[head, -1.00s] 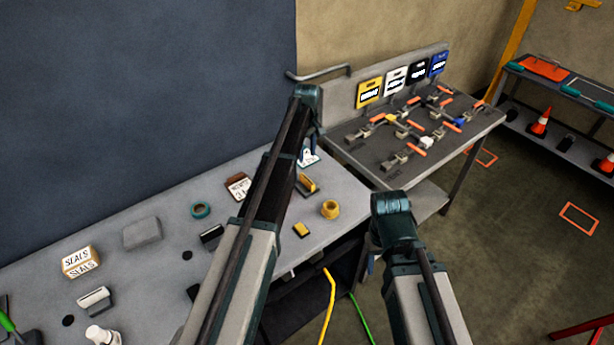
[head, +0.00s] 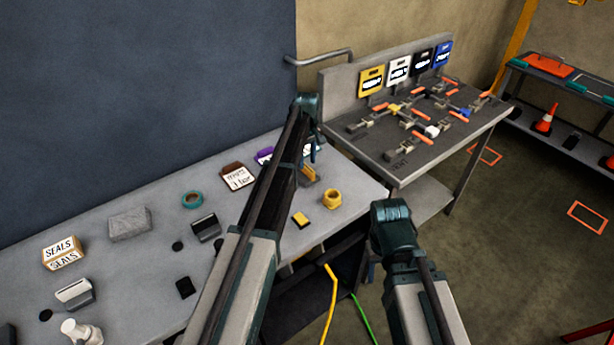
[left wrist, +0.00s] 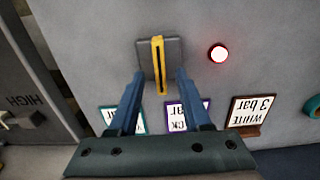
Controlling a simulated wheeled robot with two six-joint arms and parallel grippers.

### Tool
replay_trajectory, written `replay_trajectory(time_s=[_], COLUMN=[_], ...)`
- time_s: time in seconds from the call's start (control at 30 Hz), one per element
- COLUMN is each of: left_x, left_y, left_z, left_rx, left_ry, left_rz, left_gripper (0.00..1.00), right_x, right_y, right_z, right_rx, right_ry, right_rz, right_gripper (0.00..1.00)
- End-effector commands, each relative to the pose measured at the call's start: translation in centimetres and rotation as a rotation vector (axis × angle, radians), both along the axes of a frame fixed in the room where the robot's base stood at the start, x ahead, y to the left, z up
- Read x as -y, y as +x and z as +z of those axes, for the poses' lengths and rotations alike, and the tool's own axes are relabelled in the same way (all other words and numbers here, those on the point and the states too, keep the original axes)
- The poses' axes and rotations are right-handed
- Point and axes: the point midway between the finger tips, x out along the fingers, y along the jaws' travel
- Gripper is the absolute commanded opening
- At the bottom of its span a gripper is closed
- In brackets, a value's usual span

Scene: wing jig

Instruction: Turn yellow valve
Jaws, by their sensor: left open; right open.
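The yellow valve (head: 393,107) has a yellow body and an orange handle and is on the dark top of the side table, under the yellow sign (head: 371,81). My left gripper (head: 313,148) is over the front bench, left of the side table and apart from the valve. My right gripper (head: 371,265) is mostly hidden below my right wrist, near the bench's right front edge.
White (head: 431,131) and blue (head: 464,112) valves sit near the yellow one. A grey rail (head: 320,57) stands by the sign panel. A red light (left wrist: 218,53) shows in the left wrist view.

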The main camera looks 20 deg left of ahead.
Motion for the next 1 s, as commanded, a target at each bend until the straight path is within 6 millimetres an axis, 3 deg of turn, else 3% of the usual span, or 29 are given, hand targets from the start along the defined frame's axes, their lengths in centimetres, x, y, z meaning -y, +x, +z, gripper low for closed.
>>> replay_trajectory(time_s=[0.03,0.23,0.63,0.9,1.0], left_x=[0.0,0.0,0.0,0.0,0.0], left_y=[0.0,0.0,0.0,0.0,0.0], left_z=[-1.5,-3.6,-3.9,-3.9,-3.9], left_rx=[0.000,0.000,0.000,0.000,0.000], left_ry=[0.000,0.000,0.000,0.000,0.000], left_rz=[0.000,0.000,0.000,0.000,0.000], left_gripper=[0.49,0.49,0.49,0.00,0.00], right_x=[0.0,0.0,0.0,0.0,0.0], right_y=[0.0,0.0,0.0,0.0,0.0], right_z=[-1.5,-3.6,-3.9,-3.9,-3.9], right_rx=[0.000,0.000,0.000,0.000,0.000], right_ry=[0.000,0.000,0.000,0.000,0.000], right_rz=[0.000,-0.001,-0.001,-0.001,-0.001], right_gripper=[0.50,0.50,0.50,0.50,0.50])
